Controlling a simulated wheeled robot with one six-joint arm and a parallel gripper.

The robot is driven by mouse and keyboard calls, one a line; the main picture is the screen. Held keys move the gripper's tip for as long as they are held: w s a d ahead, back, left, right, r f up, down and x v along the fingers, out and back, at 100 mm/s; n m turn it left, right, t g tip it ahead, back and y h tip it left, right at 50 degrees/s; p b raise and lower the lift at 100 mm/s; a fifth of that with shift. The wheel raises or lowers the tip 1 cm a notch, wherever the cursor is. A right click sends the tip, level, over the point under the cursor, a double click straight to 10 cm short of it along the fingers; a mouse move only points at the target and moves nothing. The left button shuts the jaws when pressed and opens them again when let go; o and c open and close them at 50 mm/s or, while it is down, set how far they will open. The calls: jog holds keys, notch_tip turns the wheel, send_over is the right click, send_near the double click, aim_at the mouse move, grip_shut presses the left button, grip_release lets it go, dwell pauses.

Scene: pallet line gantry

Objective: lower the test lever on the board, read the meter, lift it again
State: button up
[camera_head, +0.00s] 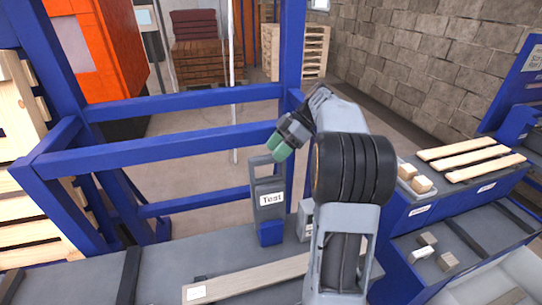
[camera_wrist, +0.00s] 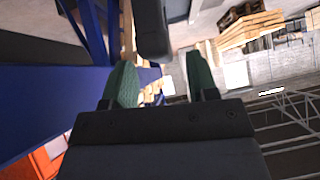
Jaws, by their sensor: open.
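A grey upright unit labelled "Test" (camera_head: 268,200) stands on a blue foot (camera_head: 271,234) at the bench's back edge. A grey loop-like handle (camera_head: 256,162) rises from its top; I take it for the test lever, standing up. My gripper (camera_head: 278,146), with green fingers, is open just above and right of the handle; touching or apart cannot be told. In the wrist view my gripper (camera_wrist: 162,78) is open, with a dark rounded bar (camera_wrist: 153,30) between and beyond the fingers, possibly the lever. No meter reading is legible; my arm partly hides a small grey box (camera_head: 304,220).
Blue gantry rails (camera_head: 180,148) run behind the bench (camera_head: 190,252). A wooden plank (camera_head: 250,277) lies in front of the unit. At right, a blue-sided table (camera_head: 440,205) holds slats and small wooden blocks. Stacked pallets (camera_head: 300,50) stand far back.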

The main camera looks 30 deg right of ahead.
jog(key=shift+x, duration=1.4)
jog(key=shift+c, duration=0.2)
grip_shut()
